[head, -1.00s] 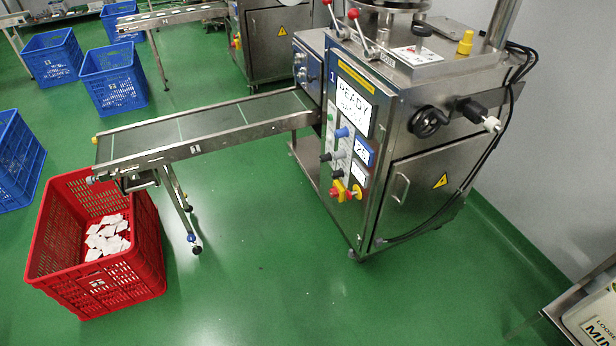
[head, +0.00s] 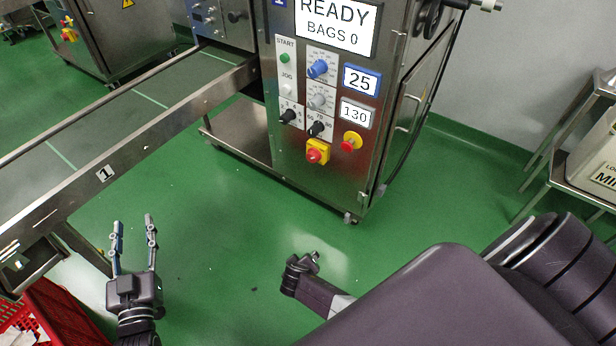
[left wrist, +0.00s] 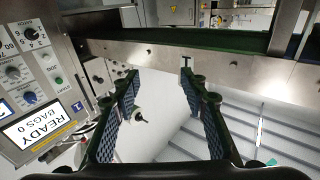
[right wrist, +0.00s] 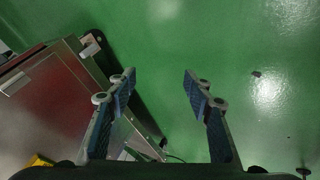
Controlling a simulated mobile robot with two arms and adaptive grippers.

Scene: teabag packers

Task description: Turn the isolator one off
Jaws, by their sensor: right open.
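The isolator (head: 317,151), a red rotary knob on a yellow plate, is low on the front panel of machine 1 (head: 330,185) in the head view. I cannot make out its exact knob angle. My left gripper (head: 133,222) is open and empty beside the conveyor, well left of the isolator; its spread fingers also show in the left wrist view (left wrist: 160,75). My right gripper (head: 308,260) is below the panel, apart from it. Its fingers are open and empty in the right wrist view (right wrist: 158,76). A yellow patch (right wrist: 40,161) there is too cut off to identify.
A red emergency stop (head: 352,140) sits just right of the isolator. Black, grey and blue knobs and the READY screen (head: 337,22) are above. The conveyor (head: 105,172) runs along the left, above a red crate (head: 45,320). Green floor is clear before the machine.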

